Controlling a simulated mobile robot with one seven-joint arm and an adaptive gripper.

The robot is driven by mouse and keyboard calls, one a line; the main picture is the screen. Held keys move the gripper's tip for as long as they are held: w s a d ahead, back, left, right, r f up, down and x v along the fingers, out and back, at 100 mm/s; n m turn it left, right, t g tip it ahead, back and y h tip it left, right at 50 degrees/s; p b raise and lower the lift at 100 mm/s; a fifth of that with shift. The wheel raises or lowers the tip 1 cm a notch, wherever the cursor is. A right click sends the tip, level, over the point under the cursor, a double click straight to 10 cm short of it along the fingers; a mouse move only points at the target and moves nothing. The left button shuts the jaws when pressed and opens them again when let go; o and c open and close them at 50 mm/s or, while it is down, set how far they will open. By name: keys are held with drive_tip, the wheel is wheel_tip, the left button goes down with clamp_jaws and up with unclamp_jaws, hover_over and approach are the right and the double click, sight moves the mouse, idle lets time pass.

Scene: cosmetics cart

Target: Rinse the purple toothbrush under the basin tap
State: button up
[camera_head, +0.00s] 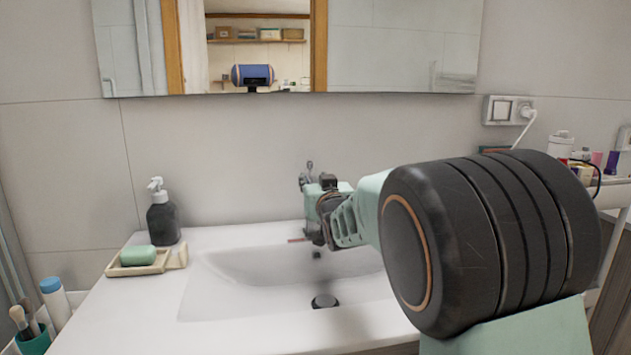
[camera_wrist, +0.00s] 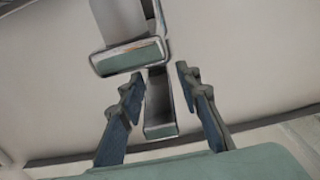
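My gripper (camera_head: 316,238) is at the tap, above the back of the basin (camera_head: 240,272). In the wrist view my gripper (camera_wrist: 159,72) has its two fingers apart, with the shiny tap (camera_wrist: 132,57) in front of and between them. In the head view only the top of the tap (camera_head: 309,175) shows behind my gripper. A thin reddish strip (camera_head: 298,240) shows just left of the fingers; I cannot tell whether it is the toothbrush. No purple toothbrush is clearly visible in either view.
A dark soap dispenser (camera_head: 163,220) and a soap dish (camera_head: 120,268) with green soap stand left of the basin. A teal cup (camera_head: 35,340) with brushes is at the lower left. A cart (camera_head: 612,195) with toiletries is at the right. A mirror (camera_head: 400,50) hangs above.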

clamp_jaws()
drive_tip(key=shift+r, duration=0.15)
drive_tip(key=shift+r+g+p, duration=0.35)
drive_tip(key=shift+g+p, duration=0.05)
drive_tip(key=shift+p, duration=0.7)
drive_tip(key=shift+w+g+h+p, duration=0.1)
drive_tip(key=shift+g+h+p, duration=0.2)
drive_tip(key=shift+g+p, duration=0.4)
drive_tip(key=shift+f, duration=0.15)
drive_tip(key=shift+o, duration=1.4)
unclamp_jaws()
